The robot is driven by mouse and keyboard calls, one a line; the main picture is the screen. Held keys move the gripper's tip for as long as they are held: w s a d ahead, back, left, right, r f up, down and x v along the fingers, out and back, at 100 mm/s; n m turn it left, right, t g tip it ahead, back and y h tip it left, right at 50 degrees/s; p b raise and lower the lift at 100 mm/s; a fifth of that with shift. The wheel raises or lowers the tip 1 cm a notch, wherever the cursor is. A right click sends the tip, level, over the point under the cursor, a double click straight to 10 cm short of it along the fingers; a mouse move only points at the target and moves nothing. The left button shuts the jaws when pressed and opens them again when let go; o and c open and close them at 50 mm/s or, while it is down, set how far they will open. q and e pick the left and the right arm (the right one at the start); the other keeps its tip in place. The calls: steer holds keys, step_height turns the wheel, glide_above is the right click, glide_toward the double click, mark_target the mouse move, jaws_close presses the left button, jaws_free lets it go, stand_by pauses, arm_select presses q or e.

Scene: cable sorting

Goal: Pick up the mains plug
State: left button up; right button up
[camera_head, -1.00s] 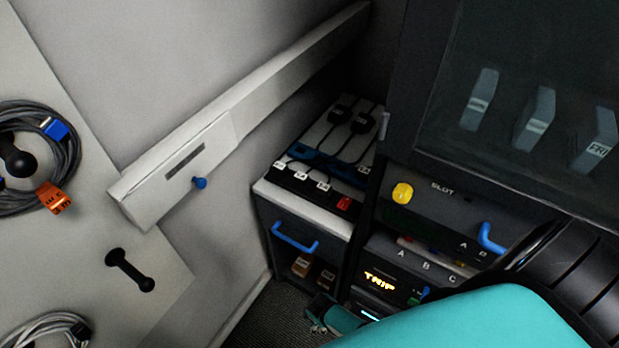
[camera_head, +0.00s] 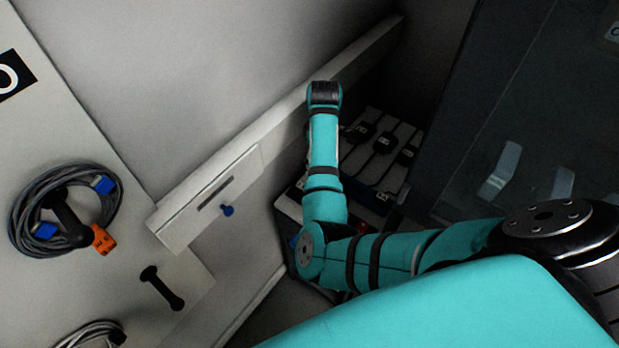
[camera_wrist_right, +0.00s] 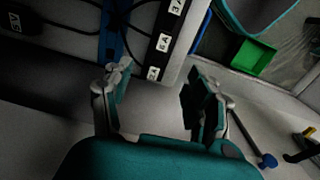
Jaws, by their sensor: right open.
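My right gripper (camera_wrist_right: 155,92) is open and empty in the right wrist view, its fingers apart beside the end of a black labelled strip (camera_wrist_right: 163,42). No thing can be picked out for certain as the mains plug. Several black blocks with cables lie on the shelf in the head view, one of them a labelled block (camera_head: 384,142). A black labelled block (camera_wrist_right: 16,22) also shows at the upper left of the wrist view, apart from the fingers. In the head view my right arm covers part of the shelf and hides its gripper. My left gripper is out of view.
A white rail box with a blue knob (camera_head: 227,211) juts from the wall. A coiled grey cable (camera_head: 38,188) hangs on a black peg at left. A dark cabinet (camera_head: 460,130) stands right of the shelf. A green bin (camera_wrist_right: 252,57) lies right of the gripper.

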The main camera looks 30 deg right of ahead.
steer(key=f, duration=0.5)
steer(key=s+f, duration=0.1)
steer(key=f, duration=0.1)
steer(key=shift+s+a+f, duration=0.1)
steer(key=shift+a+f, duration=0.15)
steer(key=shift+a, duration=0.1)
steer(key=f, duration=0.2)
steer(key=shift+w+d+f, duration=0.2)
steer(key=shift+w+f, duration=0.05)
steer(key=shift+f, duration=0.55)
steer(key=shift+s+f, duration=0.1)
steer(key=shift+f, duration=0.05)
steer(key=f+b, duration=0.4)
steer(key=shift+w+d+f, duration=0.1)
steer(key=shift+w+f, duration=0.1)
steer(key=shift+f, duration=0.1)
steer(key=shift+f+b, duration=0.25)
steer(key=shift+b, duration=0.15)
steer(key=shift+r, duration=0.15)
steer(key=shift+c, duration=0.7)
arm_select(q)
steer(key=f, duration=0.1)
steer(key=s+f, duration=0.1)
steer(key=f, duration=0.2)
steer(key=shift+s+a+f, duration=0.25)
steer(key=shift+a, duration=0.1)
arm_select(e)
jaws_close()
